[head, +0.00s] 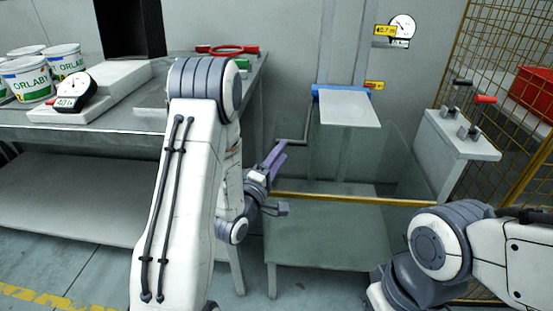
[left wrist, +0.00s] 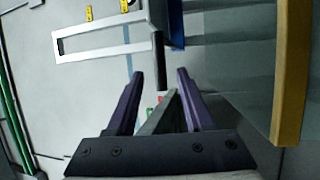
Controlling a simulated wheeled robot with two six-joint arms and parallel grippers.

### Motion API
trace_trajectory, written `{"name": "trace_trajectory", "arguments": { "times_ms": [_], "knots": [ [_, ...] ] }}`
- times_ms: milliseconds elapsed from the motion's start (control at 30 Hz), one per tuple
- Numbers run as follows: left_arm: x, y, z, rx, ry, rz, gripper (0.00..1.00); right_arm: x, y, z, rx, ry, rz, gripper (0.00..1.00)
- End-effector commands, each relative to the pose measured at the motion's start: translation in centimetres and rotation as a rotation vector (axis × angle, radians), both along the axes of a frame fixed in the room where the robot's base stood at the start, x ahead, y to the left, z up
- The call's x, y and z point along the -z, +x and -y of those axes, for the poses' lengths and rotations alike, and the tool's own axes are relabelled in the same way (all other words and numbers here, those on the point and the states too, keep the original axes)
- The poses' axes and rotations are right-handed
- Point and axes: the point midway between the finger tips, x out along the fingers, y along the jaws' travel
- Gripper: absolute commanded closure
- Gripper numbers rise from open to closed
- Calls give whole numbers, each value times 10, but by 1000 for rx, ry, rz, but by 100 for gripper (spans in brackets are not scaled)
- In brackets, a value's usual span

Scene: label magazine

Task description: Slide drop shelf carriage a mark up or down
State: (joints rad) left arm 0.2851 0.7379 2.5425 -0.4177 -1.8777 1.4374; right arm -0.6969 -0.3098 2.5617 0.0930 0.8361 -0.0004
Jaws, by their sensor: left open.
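The drop shelf carriage is a blue block (head: 322,90) with a pale flat plate (head: 348,108), high on an upright rail (head: 325,45). A thin grey handle (head: 292,141) hangs from its left side and bends left. My left gripper (head: 276,152) has its purple fingers pointing up at the handle's end. In the left wrist view the blue block (left wrist: 176,22) is at the top, and the handle's dark grip (left wrist: 160,62) lines up between the open, spread fingertips (left wrist: 157,76). I cannot tell how deep it sits between them. My right gripper is out of view.
Yellow tags (head: 374,85) mark the rail side. A clear panel and a gold bar (head: 350,200) stand in front of the lower rail, close to my left gripper. A steel bench (head: 110,130) with tubs is left; a white cabinet (head: 455,140) and mesh fence are right.

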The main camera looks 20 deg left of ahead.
Motion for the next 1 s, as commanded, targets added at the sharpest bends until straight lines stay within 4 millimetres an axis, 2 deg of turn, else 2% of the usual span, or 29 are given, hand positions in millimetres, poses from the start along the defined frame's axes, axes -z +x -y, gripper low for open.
{"name": "trace_trajectory", "arguments": {
  "times_ms": [33, 200, 833, 933, 1000],
  "knots": [
    [-5, -4, -1, 0, -1, -8, 48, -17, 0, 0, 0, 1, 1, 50],
    [-1, -15, -2, 1, 0, -3, 48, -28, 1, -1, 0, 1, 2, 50],
    [2, -18, -1, 3, 6, -3, 48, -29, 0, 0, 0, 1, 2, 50],
    [4, -13, 10, 22, 60, -37, 48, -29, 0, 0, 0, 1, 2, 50],
    [7, -6, 25, 46, 144, -86, 48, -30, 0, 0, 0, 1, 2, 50]
  ]
}}
